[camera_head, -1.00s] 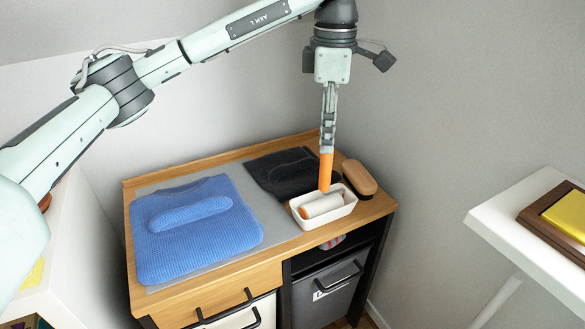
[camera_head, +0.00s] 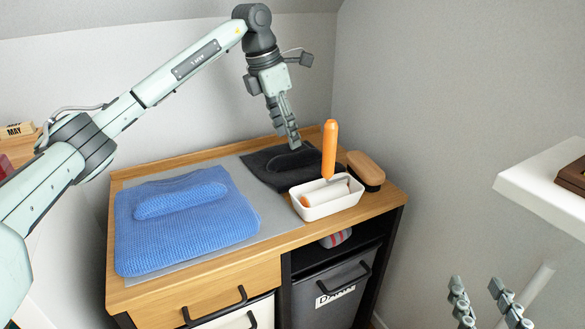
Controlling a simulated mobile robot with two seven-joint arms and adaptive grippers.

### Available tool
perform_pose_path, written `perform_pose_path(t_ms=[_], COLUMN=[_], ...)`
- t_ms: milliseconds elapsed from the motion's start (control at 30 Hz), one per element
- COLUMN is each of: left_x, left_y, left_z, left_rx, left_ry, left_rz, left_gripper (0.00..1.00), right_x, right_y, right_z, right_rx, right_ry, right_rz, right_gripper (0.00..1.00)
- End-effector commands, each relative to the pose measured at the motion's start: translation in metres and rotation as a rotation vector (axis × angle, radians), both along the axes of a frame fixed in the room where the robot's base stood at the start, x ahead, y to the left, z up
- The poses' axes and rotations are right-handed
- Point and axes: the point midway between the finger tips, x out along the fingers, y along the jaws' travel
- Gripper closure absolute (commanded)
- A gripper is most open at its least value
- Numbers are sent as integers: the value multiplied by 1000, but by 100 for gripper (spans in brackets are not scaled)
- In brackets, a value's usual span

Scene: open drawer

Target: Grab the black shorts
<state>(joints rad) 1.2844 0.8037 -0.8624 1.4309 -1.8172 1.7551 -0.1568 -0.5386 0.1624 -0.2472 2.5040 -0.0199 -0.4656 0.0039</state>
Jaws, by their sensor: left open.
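The black shorts (camera_head: 265,168) lie folded flat at the back of the wooden dresser top, on the grey mat (camera_head: 272,216). My left gripper (camera_head: 294,145) is open, pointing down just above the shorts' back right part. From this angle I cannot tell whether its fingertips touch the cloth. It holds nothing that I can see.
A white tray (camera_head: 331,206) with a lint roller, its orange handle (camera_head: 330,150) sticking up, stands right of the shorts. A brush (camera_head: 365,168) lies behind it. A folded blue knit garment (camera_head: 190,236) is at left. A white shelf (camera_head: 530,190) juts in at right.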

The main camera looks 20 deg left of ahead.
Motion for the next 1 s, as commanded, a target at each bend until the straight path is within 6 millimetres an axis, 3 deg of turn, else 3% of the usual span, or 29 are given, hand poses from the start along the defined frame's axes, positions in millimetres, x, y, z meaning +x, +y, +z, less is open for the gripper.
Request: perform_pose_path(t_ms=[333, 667, 1000], left_x=[11, 13, 13], left_y=[-13, -14, -14], left_z=[-46, -52, -51], left_rx=[0, 1, 1], left_ry=[2, 0, 0], left_rz=[-2, -2, -2], left_gripper=[53, 53, 95], right_x=[-1, -2, -2], right_y=[11, 13, 13], right_z=[24, 29, 29], right_rx=[54, 63, 63], right_ry=[-112, -130, -130], right_rz=[23, 26, 26], right_gripper=[60, 60, 60])
